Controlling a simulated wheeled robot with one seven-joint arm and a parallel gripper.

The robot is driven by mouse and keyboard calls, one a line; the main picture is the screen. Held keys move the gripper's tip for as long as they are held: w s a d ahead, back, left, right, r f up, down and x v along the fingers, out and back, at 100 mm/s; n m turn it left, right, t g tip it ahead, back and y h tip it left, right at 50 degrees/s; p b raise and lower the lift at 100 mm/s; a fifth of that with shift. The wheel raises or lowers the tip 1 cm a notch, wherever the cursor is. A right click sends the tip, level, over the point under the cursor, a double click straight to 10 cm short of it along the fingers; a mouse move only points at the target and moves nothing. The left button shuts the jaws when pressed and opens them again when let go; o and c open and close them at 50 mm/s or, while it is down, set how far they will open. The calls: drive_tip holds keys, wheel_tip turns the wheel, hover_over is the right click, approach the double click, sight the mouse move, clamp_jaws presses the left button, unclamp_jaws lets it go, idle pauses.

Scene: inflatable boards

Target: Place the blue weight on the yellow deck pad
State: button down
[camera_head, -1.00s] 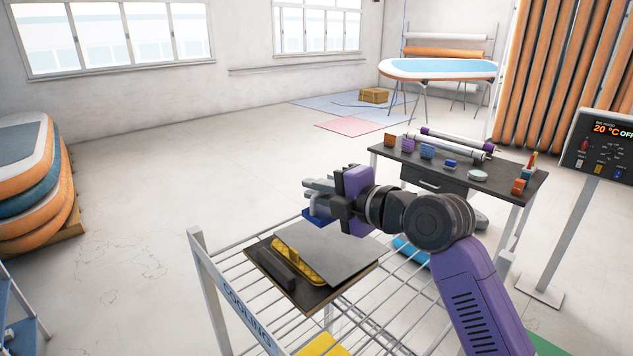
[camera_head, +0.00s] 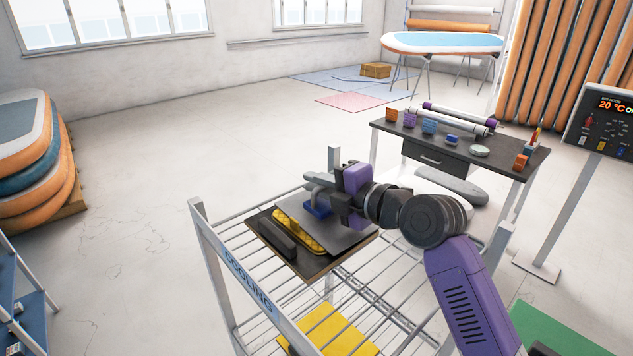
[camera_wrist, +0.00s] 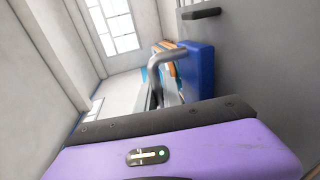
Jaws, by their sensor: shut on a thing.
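The blue weight (camera_head: 317,209) is a blue block with a grey handle; it also shows in the wrist view (camera_wrist: 197,72). My gripper (camera_head: 323,187) is shut on its handle, over the far left part of a grey plate (camera_head: 345,234) on the rack. I cannot tell whether the weight touches the plate. A yellow pad (camera_head: 299,232) shows as a strip along the plate's left edge; the plate seems to cover the rest. A flat yellow sheet (camera_head: 330,329) also lies on a lower shelf. Which of the two is the deck pad is not certain.
A dark bar (camera_head: 277,237) lies left of the yellow strip on a dark board (camera_head: 310,269). These sit on the wire cooling rack (camera_head: 205,235), with its raised left frame. A dark bench (camera_head: 455,164) with small coloured objects stands behind right.

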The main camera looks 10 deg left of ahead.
drive_tip(key=shift+f+b, duration=0.3)
drive_tip(key=shift+b, duration=0.3)
